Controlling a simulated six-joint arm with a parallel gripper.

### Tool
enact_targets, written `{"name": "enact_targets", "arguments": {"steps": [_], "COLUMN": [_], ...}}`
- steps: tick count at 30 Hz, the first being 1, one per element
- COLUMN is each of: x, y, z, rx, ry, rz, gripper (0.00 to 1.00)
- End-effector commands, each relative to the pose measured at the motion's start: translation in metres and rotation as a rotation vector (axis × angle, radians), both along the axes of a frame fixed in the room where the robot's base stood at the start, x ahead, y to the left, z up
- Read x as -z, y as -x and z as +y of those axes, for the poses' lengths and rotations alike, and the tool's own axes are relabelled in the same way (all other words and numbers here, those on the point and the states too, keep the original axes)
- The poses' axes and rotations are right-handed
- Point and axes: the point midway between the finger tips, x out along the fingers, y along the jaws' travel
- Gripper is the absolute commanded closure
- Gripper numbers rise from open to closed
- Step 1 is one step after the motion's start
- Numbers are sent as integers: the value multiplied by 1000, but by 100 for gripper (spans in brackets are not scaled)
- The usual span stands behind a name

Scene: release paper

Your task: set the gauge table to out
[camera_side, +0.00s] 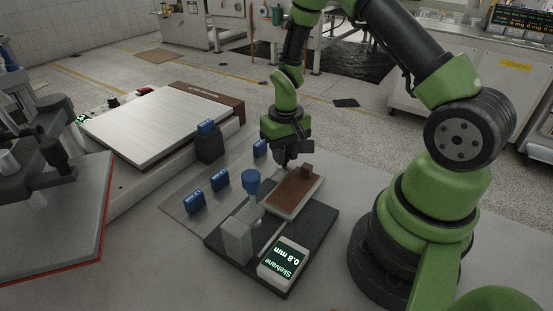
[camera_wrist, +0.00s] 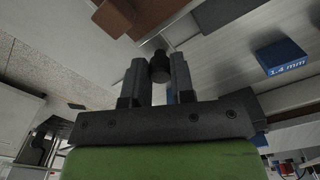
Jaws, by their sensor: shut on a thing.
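The gauge table (camera_side: 290,194) is a brown-topped plate with a pale rim, lying on a dark base (camera_side: 318,222). A small brown block (camera_side: 306,169) stands at its far right corner. My gripper (camera_side: 286,163) points down at the table's far end. In the wrist view my gripper (camera_wrist: 158,72) is shut on a dark round knob (camera_wrist: 160,66), with a finger on each side. The knob sits by the table's edge, and the brown top (camera_wrist: 155,12) shows beyond it. In the side view the fingers hide the knob.
A gauge post (camera_side: 237,238) with a blue top (camera_side: 251,182) stands left of the table. A display (camera_side: 284,262) reads 0.8 mm. Several blue blocks (camera_side: 220,180) stand further left; one in the wrist view (camera_wrist: 281,58) reads 1.4 mm. A flat press bed (camera_side: 160,120) lies behind.

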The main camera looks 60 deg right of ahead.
Motion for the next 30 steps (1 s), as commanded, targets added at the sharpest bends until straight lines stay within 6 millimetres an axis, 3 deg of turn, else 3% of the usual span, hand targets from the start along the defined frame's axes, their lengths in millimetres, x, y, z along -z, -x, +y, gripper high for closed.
{"name": "enact_targets", "arguments": {"steps": [7, 8, 10, 11, 22, 30], "x": [-1, -1, -1, -1, -8, -57], "y": [-1, -1, -1, -1, -1, -1], "z": [-6, -6, -6, -5, -4, -4], "rx": [2, 1, 1, 2, 3, 4], "ry": [7, 8, 7, 6, 5, 6], "rz": [-10, -9, -9, -8, -8, -12], "gripper": [100, 70, 54, 51, 51, 51]}}
